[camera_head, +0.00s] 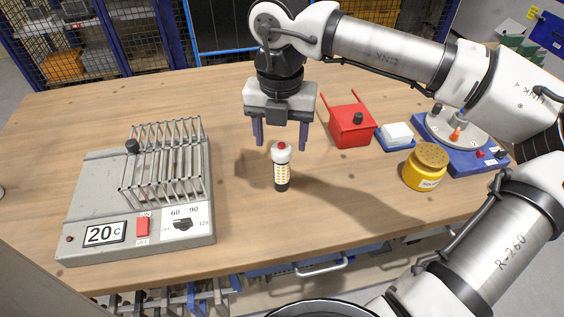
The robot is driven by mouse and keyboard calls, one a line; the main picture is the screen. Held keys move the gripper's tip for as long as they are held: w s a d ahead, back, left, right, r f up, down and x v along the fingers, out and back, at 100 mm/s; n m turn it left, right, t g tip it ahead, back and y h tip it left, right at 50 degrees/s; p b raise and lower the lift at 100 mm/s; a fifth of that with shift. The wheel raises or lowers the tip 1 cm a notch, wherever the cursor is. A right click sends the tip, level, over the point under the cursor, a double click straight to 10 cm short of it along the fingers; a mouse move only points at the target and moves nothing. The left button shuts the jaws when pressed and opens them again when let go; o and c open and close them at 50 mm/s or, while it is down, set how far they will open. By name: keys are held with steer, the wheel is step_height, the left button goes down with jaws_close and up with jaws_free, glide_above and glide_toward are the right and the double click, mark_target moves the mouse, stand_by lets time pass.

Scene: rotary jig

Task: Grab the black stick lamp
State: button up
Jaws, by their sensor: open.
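The stick lamp (282,168) stands upright on the wooden table near its middle. It has a black base, a pale yellowish lit-looking middle with dark marks, and a white top with a red cap. My gripper (281,144) points down with its two blue fingers spread wide and nothing held. In the picture the lamp's top lies between and just below the fingertips. I cannot tell the exact height or depth gap between them.
A grey heater box (75,205) with a wire rack fills the left of the table (255,235). To the right are a red box (350,135), a white block on a blue base (397,132), a yellow jar (425,170) and a blue rotary jig (478,158). Table around the lamp is clear.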

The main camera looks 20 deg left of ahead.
mark_target(281, 169)
steer(key=shift+w+a+f+p, duration=0.1)
steer(key=shift+f+p, duration=0.2)
steer(key=shift+f, duration=0.8)
steer(key=shift+w+d+f+p, duration=0.15)
steer(key=shift+f+p, duration=0.2)
steer(key=shift+f, duration=0.75)
steer(key=shift+w+a+f+p, duration=0.15)
steer(key=shift+f+p, duration=0.15)
steer(key=shift+f, duration=0.8)
steer(key=c, duration=1.2)
